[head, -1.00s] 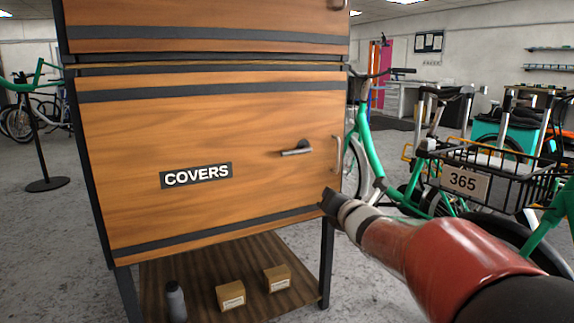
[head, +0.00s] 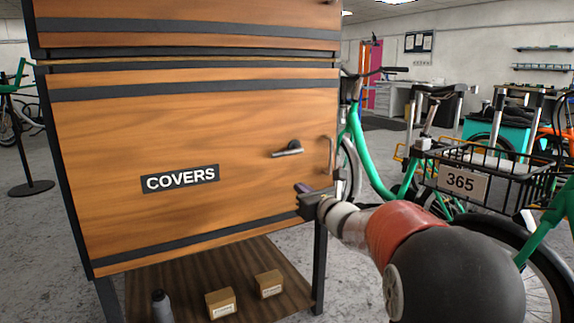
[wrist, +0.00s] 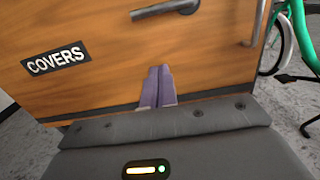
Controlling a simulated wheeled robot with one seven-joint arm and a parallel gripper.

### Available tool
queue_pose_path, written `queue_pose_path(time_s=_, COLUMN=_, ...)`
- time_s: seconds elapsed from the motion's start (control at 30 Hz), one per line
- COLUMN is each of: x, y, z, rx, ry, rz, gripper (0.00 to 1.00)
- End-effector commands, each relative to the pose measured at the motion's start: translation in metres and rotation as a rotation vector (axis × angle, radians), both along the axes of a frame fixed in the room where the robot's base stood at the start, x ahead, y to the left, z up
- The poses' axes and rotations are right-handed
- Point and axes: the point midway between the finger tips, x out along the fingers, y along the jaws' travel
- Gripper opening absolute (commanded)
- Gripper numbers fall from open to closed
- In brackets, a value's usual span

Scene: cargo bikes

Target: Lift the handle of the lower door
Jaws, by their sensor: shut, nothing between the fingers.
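The lower door (head: 110,135) is a wooden panel with dark bands and a COVERS label; it looks shut. Its metal lever handle (head: 288,149) lies about level, pointing left from its pivot. The handle also shows at the top of the wrist view (wrist: 165,9). My gripper (head: 302,188) is below the handle, near the lower right of the door. In the wrist view its two purple fingers (wrist: 157,86) are together with nothing between them, below the handle and apart from it.
A vertical pull bar (head: 331,155) stands at the door's right edge. Below the door, a shelf (head: 245,255) holds two small cartons (head: 268,284) and a grey bottle (head: 162,306). A green bike (head: 365,150) and a black basket with plate 365 (head: 520,185) are at right.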

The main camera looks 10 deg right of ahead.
Motion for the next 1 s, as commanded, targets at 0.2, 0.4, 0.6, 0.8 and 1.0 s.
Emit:
queue_pose_path(time_s=0.2, x=0.046, y=0.016, z=0.003, rx=0.001, ry=0.000, rz=0.003, gripper=0.00)
queue_pose_path(time_s=0.4, x=0.075, y=0.024, z=0.018, rx=0.001, ry=-0.004, rz=0.000, gripper=0.00)
queue_pose_path(time_s=0.6, x=0.079, y=0.026, z=0.039, rx=0.000, ry=-0.001, rz=0.000, gripper=0.00)
queue_pose_path(time_s=0.8, x=0.080, y=0.026, z=0.043, rx=0.001, ry=0.000, rz=0.000, gripper=0.00)
queue_pose_path(time_s=1.0, x=0.080, y=0.026, z=0.043, rx=0.001, ry=0.000, rz=0.000, gripper=0.00)
